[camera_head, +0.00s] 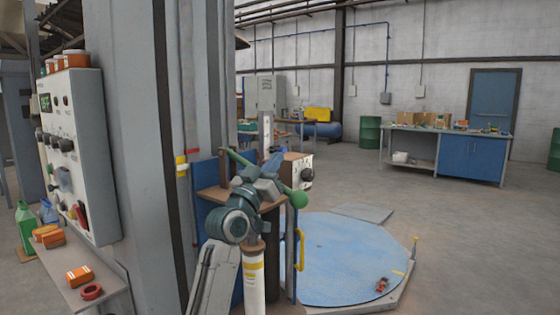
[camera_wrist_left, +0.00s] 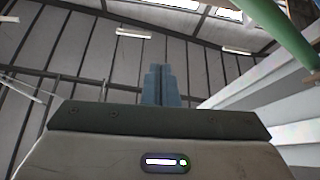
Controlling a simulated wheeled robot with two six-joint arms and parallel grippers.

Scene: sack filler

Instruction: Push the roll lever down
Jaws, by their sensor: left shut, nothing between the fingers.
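The roll lever appears to be the green bar with a round green knob (camera_head: 299,198), beside the grey column. It slopes down to the right, its middle hidden behind my left wrist. A green bar (camera_wrist_left: 278,28) also crosses the top right corner of the left wrist view, apart from the fingers in the picture. My left gripper (camera_head: 275,157) points upward near the lever, its blue-grey fingers above the bar in the picture. The fingers (camera_wrist_left: 160,85) are closed together and empty. I cannot tell whether the gripper or wrist touches the lever. My right gripper is not in view.
A grey column (camera_head: 135,130) and control panel (camera_head: 75,150) stand at the left. A shelf (camera_head: 80,265) there holds orange boxes. A blue round platform (camera_head: 345,260) lies on the right, with a yellow handle (camera_head: 300,249) near its left edge. Open floor lies beyond.

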